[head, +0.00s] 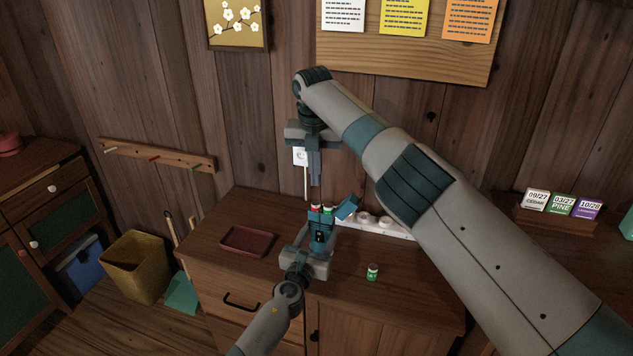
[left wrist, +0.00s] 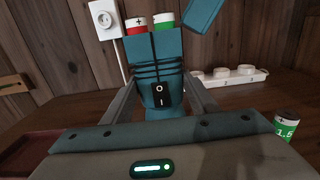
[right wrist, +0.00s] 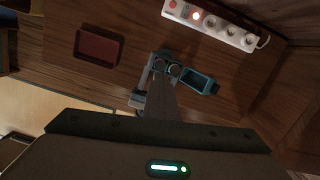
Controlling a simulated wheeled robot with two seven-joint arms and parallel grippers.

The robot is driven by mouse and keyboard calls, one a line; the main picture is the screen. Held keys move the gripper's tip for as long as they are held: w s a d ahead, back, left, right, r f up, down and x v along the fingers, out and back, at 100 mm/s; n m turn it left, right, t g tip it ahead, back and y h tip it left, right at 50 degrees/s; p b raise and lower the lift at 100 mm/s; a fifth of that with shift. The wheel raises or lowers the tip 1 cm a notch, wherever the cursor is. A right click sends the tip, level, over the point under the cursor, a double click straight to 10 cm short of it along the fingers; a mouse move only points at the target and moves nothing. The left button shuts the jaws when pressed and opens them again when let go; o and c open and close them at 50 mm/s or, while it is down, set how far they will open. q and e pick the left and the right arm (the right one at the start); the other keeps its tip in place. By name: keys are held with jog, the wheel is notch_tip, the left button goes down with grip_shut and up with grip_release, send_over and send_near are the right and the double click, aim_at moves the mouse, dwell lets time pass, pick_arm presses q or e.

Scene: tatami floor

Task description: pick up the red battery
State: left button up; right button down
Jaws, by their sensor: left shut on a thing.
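The red battery (head: 316,208) stands upright in the top of a teal device (head: 321,235), beside a green battery (head: 328,210). In the left wrist view, the red battery (left wrist: 135,26) shows a plus mark on its white band, left of the green one (left wrist: 163,21). The device's teal lid (head: 346,207) is tilted open to the right. My left gripper (head: 320,240) is shut around the device, one finger on each side. My right gripper (head: 315,183) points down above the batteries, apart from them. Its fingers look together and empty.
Another green battery (head: 372,272) stands on the cabinet top (head: 350,300), right of the device. A dark red tray (head: 248,241) lies to the left. A white power strip (head: 385,226) lies behind, near the wall outlet (head: 300,156).

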dwell(0.3)
jog(key=c, duration=0.5)
grip_release()
jog(key=shift+r, duration=0.1)
jog(key=r, duration=0.4)
jog(key=s+r, duration=0.1)
jog(key=r, duration=0.3)
jog(key=s+r, duration=0.1)
jog(key=r, duration=0.3)
